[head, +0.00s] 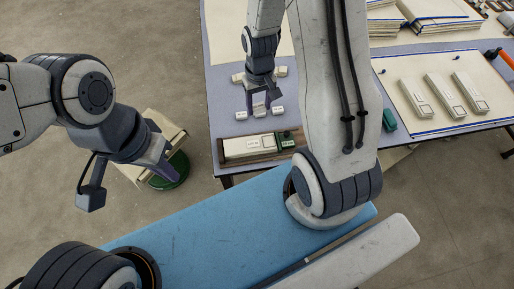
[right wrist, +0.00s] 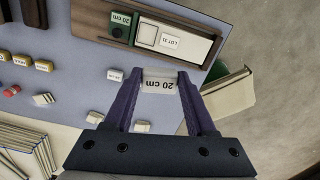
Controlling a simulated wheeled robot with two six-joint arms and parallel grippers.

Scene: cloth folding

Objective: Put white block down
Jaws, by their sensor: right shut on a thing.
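My right gripper (head: 259,108) is over the table's near part, by the wooden tray. In the right wrist view its purple fingers (right wrist: 160,92) are shut on a white block (right wrist: 158,82) marked "20 cm". I cannot tell whether the block touches the table. Another small white block (right wrist: 115,75) lies beside it, and it also shows in the head view (head: 278,111).
The wooden tray (right wrist: 88,14) holds a long white "LOT 31" piece (right wrist: 172,40) and a green "20 cm" block (right wrist: 122,27). More small blocks (right wrist: 43,65) lie on the blue-grey table. A board (head: 400,106) with several long white pieces is at the right. A green round thing (head: 172,176) stands below my left gripper.

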